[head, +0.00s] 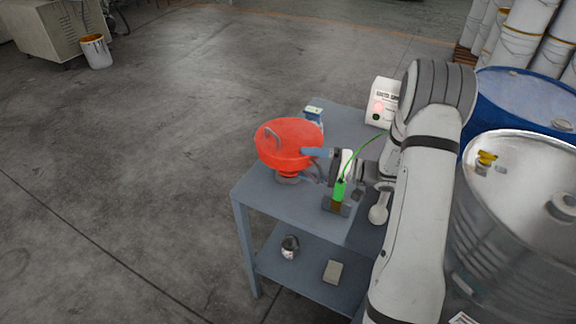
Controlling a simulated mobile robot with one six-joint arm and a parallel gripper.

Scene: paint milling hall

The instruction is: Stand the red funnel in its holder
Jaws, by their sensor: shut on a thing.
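The red funnel (282,140) is at the left end of the grey table, wide mouth up and roughly upright, with a grey curved handle or hook showing at its mouth. My gripper (314,152) comes from the right and is shut on the funnel's right side; a blue finger shows against the rim. A small grey round base (289,180), likely the holder, shows just under the funnel. The funnel's bowl hides most of it and the spout, so I cannot tell whether the spout is inside it or above.
A dark jar (290,247) and grey block (333,271) lie on the lower shelf. Drums (510,190) stand right.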

